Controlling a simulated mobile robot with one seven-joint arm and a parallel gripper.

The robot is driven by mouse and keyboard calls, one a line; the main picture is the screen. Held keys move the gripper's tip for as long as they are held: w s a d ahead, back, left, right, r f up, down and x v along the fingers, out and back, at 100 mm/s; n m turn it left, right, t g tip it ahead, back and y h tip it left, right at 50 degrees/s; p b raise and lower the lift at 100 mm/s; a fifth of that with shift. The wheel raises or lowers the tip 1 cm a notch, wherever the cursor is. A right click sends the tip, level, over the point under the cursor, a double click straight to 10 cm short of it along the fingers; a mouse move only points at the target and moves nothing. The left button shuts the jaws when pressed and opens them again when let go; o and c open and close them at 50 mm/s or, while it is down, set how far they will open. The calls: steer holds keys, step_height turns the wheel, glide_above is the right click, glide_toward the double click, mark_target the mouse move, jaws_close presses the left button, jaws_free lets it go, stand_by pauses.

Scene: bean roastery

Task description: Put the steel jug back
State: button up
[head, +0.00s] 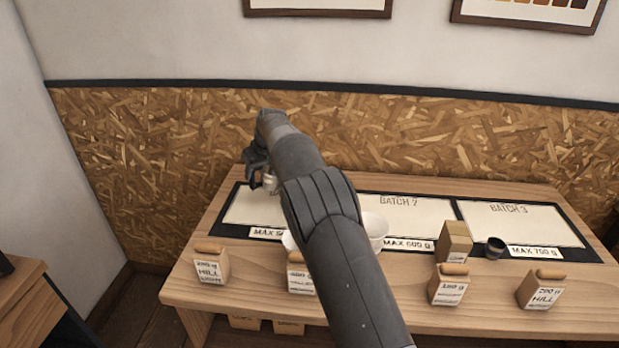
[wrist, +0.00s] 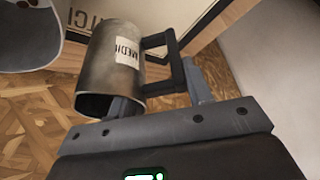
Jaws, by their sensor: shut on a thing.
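The steel jug (wrist: 105,65) is a grey metal cylinder with a black handle (wrist: 165,62) and a white label reading "MEDI…", partly cut off from sight. My gripper (wrist: 160,92) is shut on the jug at its handle side; exactly which part lies between the fingers is hard to tell. In the head view my gripper (head: 258,166) is above the left batch area, with a small part of the jug (head: 270,181) showing under it. My arm hides the rest.
The wooden table (head: 240,300) bears a dark mat with batch areas, including Batch 2 (head: 420,215) and Batch 3 (head: 510,222). A white bowl (head: 375,228), a small dark cup (head: 495,247), a cardboard box (head: 455,242) and several labelled bags stand along the front. A side counter (head: 20,295) is at left.

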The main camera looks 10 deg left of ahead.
steer(key=shift+w+a+f+h+p, duration=0.1)
steer(key=shift+a+f+h+p, duration=0.2)
steer(key=shift+h, duration=0.2)
